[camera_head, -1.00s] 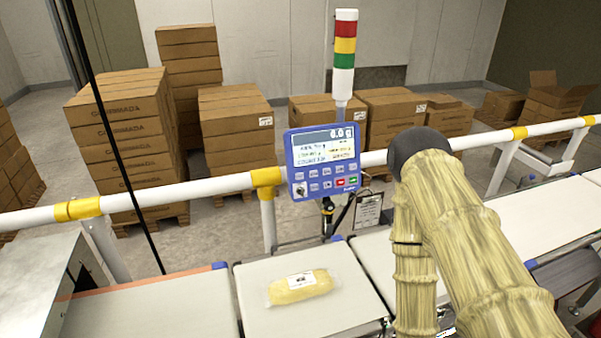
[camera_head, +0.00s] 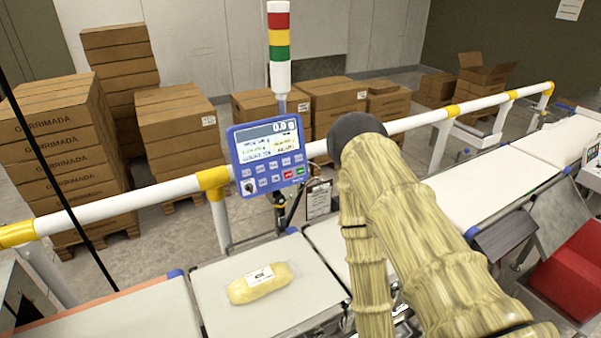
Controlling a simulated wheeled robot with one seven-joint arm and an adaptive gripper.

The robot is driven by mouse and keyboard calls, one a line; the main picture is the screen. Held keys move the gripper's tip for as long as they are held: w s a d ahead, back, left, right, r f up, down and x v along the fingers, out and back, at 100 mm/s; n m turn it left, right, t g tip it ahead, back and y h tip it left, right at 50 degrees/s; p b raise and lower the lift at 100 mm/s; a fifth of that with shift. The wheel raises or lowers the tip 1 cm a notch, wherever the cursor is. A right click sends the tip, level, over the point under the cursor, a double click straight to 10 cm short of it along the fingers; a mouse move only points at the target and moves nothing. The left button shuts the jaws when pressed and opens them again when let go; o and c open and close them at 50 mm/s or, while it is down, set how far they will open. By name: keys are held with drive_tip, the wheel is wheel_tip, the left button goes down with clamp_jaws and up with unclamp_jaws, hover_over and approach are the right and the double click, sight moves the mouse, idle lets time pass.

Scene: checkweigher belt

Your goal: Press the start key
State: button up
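The blue control panel (camera_head: 268,156) is mounted at the rail, left of my arm. Its display reads a value near zero, partly too small to read. The key labels are too small to read. My arm, in a tan ribbed cover, rises at the right of the panel. My gripper cannot be made out in this view.
A wrapped yellow package (camera_head: 261,283) lies on the weighing belt (camera_head: 215,312). A white rail (camera_head: 130,205) with yellow joints runs behind the belts. A signal tower (camera_head: 279,45) stands above the panel. Cartons (camera_head: 55,150) are stacked behind; a red bin (camera_head: 575,270) is at right.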

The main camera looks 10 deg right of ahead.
clamp_jaws()
idle(1.4)
